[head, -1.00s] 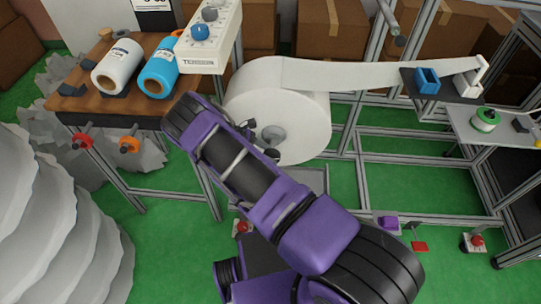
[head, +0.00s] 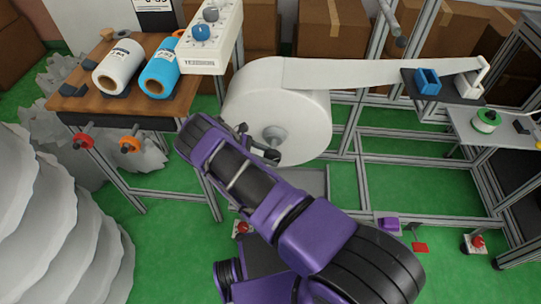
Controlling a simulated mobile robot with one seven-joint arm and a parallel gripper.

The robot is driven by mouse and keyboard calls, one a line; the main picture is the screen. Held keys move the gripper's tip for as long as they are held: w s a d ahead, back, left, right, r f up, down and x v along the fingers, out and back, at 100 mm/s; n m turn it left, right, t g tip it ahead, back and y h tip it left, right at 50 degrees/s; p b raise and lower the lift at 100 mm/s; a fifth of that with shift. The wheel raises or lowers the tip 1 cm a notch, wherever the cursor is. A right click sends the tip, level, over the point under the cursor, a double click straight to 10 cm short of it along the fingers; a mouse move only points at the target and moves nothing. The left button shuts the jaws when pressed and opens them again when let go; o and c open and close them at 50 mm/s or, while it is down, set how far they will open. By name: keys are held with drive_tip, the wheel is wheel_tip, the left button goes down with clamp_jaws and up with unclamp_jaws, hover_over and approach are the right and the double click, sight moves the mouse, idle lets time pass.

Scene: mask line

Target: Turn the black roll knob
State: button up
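The large white roll (head: 300,105) hangs on the frame in the middle of the head view, its round face toward me. A grey hub (head: 275,133) with a short spindle sits at its centre. I cannot make out a separate black knob there; dark parts near the hub look like my fingers. My purple and black arm reaches up from the bottom right. My gripper (head: 257,143) is at the lower left of the hub, its two dark fingertips apart with nothing visible between them. I cannot tell whether a finger touches the hub.
A white strip (head: 365,77) runs from the roll to a blue block (head: 427,81) on the right. A white tension box (head: 212,38) with blue and grey knobs is above left. Red (head: 83,141) and orange (head: 130,144) knobs stick out below the wooden table (head: 90,104).

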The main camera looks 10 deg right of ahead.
sight(271, 153)
drive_tip(key=shift+o, duration=1.1)
drive_tip(key=shift+s+f, duration=0.15)
drive_tip(key=shift+s, duration=0.05)
drive_tip(key=shift+o, duration=0.3)
drive_tip(key=shift+w, duration=0.1)
wheel_tip(271, 153, up, 10)
drive_tip(key=shift+r+p, duration=0.1)
drive_tip(key=shift+p, duration=0.9)
